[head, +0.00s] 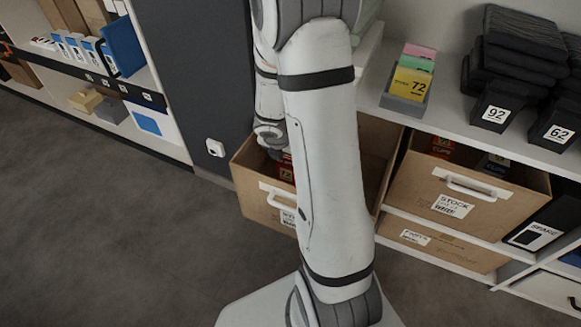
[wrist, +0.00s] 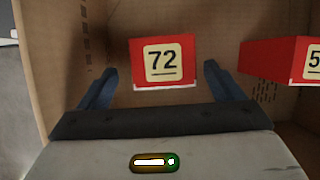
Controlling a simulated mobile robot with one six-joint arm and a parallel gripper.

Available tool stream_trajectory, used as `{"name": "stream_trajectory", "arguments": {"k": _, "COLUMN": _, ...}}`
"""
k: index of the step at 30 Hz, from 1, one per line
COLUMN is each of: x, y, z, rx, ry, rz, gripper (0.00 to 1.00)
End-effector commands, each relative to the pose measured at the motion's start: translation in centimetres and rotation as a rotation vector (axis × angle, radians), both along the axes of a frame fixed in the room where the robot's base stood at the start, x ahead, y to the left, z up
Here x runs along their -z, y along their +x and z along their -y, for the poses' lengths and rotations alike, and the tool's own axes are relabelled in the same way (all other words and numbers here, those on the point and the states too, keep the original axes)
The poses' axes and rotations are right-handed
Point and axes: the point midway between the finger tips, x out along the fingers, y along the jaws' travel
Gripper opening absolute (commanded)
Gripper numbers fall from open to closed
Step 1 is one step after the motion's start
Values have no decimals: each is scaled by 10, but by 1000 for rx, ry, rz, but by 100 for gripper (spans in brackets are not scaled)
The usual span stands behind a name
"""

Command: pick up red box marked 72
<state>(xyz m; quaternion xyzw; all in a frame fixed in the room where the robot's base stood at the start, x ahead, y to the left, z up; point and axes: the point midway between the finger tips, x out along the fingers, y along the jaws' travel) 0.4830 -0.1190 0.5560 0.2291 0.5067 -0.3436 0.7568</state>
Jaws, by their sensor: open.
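The red box marked 72 (wrist: 140,76) is inside an open cardboard drawer box in the wrist view, with its cream label facing me. My gripper (wrist: 160,73) is open, with one finger on each side of the red box; I cannot tell whether they reach around it. A small red item (head: 286,173) shows inside the drawer there, partly hidden.
A second red box (wrist: 275,62) stands to the right in the cardboard drawer (wrist: 60,50). In the head view, the pulled-out drawer (head: 255,195) sits beside another stock drawer (head: 430,185). Yellow cards marked 72 (head: 409,83) and black bins (head: 495,112) stand on the shelf above.

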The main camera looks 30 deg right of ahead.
Motion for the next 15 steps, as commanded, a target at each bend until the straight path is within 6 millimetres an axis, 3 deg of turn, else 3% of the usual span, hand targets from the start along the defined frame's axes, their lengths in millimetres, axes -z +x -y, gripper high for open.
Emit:
{"name": "stream_trajectory", "arguments": {"k": 10, "x": 41, "y": 7, "z": 14, "rx": 3, "ry": 1, "rz": 1, "gripper": 87}}
{"name": "stream_trajectory", "arguments": {"k": 15, "x": 48, "y": 10, "z": 17, "rx": 3, "ry": 0, "rz": 2, "gripper": 87}}
